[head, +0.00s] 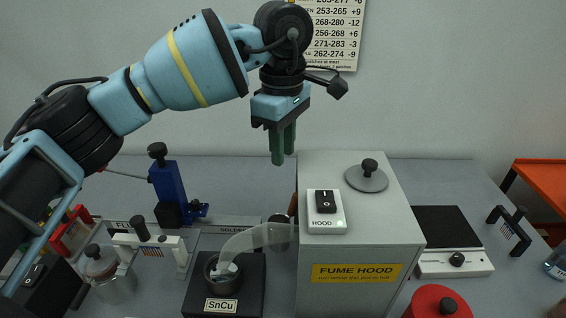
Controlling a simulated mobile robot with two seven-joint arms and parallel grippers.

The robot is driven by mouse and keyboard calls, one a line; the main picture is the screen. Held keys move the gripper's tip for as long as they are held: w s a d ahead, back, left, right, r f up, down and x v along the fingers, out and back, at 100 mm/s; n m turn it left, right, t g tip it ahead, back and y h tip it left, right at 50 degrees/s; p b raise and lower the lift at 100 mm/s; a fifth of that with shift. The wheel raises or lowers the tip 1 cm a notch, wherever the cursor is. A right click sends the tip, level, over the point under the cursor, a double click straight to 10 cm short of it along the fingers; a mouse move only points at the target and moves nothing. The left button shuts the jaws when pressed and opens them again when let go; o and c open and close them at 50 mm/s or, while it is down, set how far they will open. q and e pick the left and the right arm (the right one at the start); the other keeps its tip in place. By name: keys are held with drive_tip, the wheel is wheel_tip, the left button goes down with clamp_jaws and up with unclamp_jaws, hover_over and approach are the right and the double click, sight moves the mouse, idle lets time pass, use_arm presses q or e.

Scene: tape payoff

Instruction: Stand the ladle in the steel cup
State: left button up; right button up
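My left gripper (283,150) hangs high above the bench, its green fingers pointing down, just left of and above the grey fume hood box (345,258). The fingers overlap from this angle, so I cannot tell how far apart they are; nothing shows between them. I cannot make out the ladle for certain; a small brown piece (292,204) shows at the hood's left edge, mostly hidden. No steel cup is clearly recognisable. A dark round thing (278,219) left of the hood is partly hidden. My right gripper is out of view.
A solder pot on a black SnCu base (251,291) has a translucent hose (262,237) curving to the hood. A blue stand (168,187), a lidded jar (114,284) and a white bracket (150,239) stand left.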

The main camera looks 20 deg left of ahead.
use_arm(q)
wheel_tip(320, 180, up, 8)
idle(0.7)
